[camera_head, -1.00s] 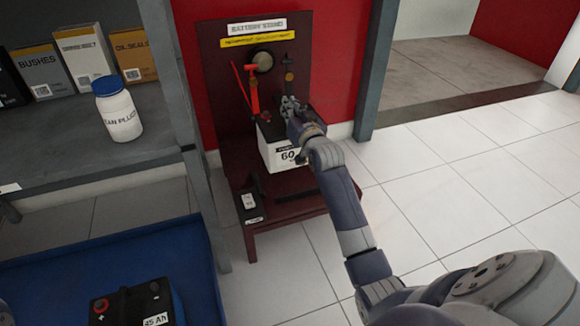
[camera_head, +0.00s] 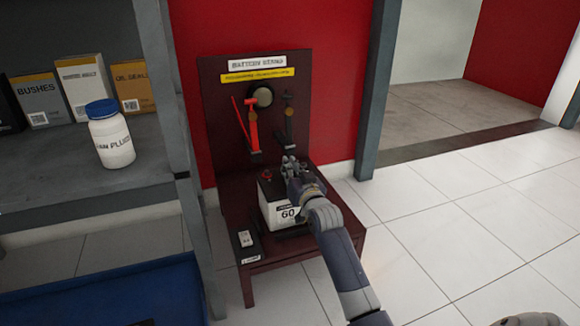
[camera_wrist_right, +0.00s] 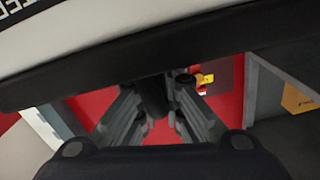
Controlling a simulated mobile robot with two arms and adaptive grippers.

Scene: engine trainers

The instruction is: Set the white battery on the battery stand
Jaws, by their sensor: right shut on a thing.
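The white battery (camera_head: 277,216) has a black top and a "60" label. In the head view it is upright at the lower shelf of the dark red battery stand (camera_head: 219,118), in front of the back panel. It appears to rest on the shelf, though its lower right side is partly hidden. My right gripper (camera_head: 290,166) is shut on the battery at its top, with my arm covering its right side. In the right wrist view, the gripper fingers (camera_wrist_right: 152,98) meet at a dark part below the battery's white side (camera_wrist_right: 200,20).
Red (camera_head: 252,128) and black (camera_head: 288,122) clamps hang on the stand's panel. A small dark box (camera_head: 246,243) sits at the shelf's left. A grey shelf unit with a white jar (camera_head: 113,145) stands left, above a blue tray (camera_head: 150,285).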

